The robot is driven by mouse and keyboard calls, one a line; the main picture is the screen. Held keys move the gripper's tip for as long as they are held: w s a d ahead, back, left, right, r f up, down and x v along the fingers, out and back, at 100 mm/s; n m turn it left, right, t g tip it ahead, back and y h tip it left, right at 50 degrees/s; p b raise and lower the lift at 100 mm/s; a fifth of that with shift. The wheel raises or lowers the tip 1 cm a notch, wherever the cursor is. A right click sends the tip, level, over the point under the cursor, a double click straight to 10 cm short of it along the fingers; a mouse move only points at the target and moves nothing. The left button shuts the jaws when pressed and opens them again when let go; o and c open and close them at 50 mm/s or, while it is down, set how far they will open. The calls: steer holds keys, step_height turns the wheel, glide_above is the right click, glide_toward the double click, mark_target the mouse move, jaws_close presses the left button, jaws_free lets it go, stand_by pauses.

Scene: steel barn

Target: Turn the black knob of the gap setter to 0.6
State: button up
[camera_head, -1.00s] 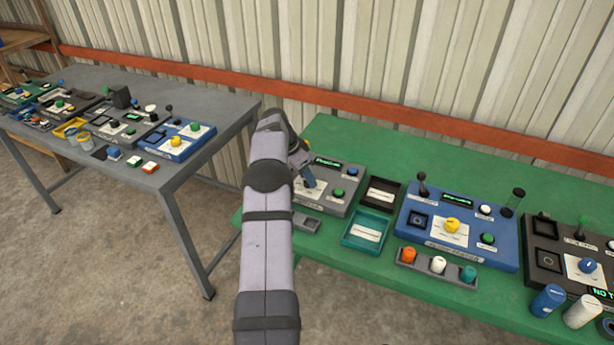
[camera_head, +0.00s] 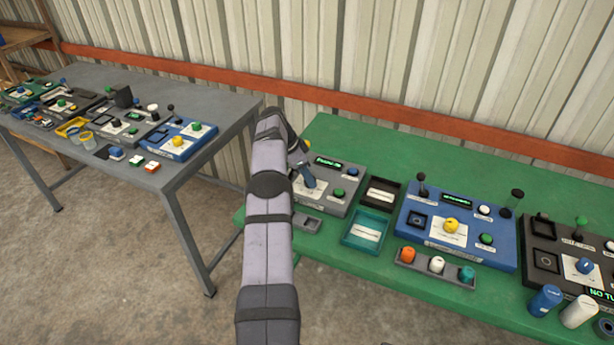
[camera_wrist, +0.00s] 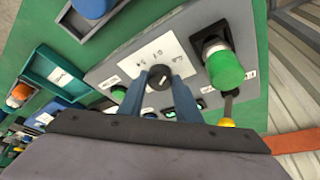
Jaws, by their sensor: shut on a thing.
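The gap setter is a grey panel (camera_head: 322,207) at the left end of the green bench, with a lit green display (camera_head: 328,162). It also shows in the wrist view (camera_wrist: 120,62), with a white dial plate around the black knob (camera_wrist: 158,79). My gripper (camera_wrist: 160,82) is shut on this knob, one blue-grey finger on each side. In the head view my gripper (camera_head: 307,178) is over the panel and hides the knob. The dial marks and the display text are too small to read surely.
A green button (camera_head: 338,193) is on the panel, right of my gripper. A teal tray (camera_head: 347,239) and a dark tray (camera_head: 371,199) lie close by. A blue panel (camera_head: 411,229) stands farther right.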

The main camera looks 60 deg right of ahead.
steer(key=o, duration=1.1)
steer(key=shift+c, duration=0.2)
steer(key=b+v, duration=0.2)
steer(key=v, duration=0.5)
steer(key=shift+r, duration=0.15)
steer(key=shift+a, duration=0.1)
